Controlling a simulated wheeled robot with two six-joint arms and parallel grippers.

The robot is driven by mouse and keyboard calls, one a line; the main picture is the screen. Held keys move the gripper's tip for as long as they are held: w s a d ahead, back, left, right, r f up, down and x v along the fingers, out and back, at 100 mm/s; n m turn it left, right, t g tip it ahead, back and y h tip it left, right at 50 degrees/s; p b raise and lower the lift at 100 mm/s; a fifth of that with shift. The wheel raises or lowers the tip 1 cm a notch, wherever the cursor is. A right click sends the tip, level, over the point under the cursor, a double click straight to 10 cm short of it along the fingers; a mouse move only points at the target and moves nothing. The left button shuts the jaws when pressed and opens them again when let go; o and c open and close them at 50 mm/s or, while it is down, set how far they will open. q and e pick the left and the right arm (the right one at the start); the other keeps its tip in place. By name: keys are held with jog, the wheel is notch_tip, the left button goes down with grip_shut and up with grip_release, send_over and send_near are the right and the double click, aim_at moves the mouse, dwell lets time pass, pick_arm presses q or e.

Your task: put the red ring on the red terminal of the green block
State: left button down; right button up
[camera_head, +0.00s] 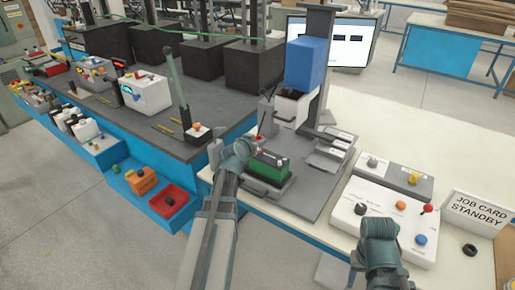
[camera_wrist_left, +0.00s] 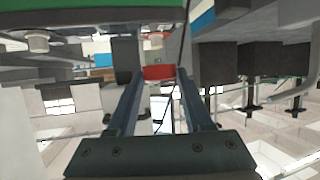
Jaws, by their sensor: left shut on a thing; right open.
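The green block (camera_head: 268,168) sits on the dark fixture in the middle of the head view. In the left wrist view, which is upside down, its green edge (camera_wrist_left: 60,5) runs along the top. My left gripper (camera_wrist_left: 158,75) is shut on the red ring (camera_wrist_left: 158,72), which shows as a red band between the fingertips. A reddish terminal (camera_wrist_left: 157,38) shows close by the ring, with a small gap between them in the picture. A grey terminal (camera_wrist_left: 37,41) is off to the left. My right gripper (camera_head: 380,228) is open, low at the right; its fingertips are hard to make out.
A press-like stand with a blue block (camera_head: 305,63) rises behind the green block. A control box (camera_head: 380,215) with knobs and a red-topped lever stands to the right.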

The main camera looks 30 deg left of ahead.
pick_arm(q)
notch_tip(320, 180, down, 3)
jog(key=b, duration=0.2)
jog(key=shift+f+b, duration=0.2)
jog(key=shift+b, duration=0.2)
jog(key=shift+f, duration=0.1)
jog(key=shift+w+d, duration=0.1)
pick_arm(e)
jog(key=f, duration=0.2)
jog(key=d+f, duration=0.1)
jog(key=shift+w+d+f, duration=0.1)
jog(key=shift+w, duration=0.2)
pick_arm(q)
jog(key=shift+c, duration=1.5)
grip_release()
pick_arm(e)
jog(key=shift+f, duration=0.15)
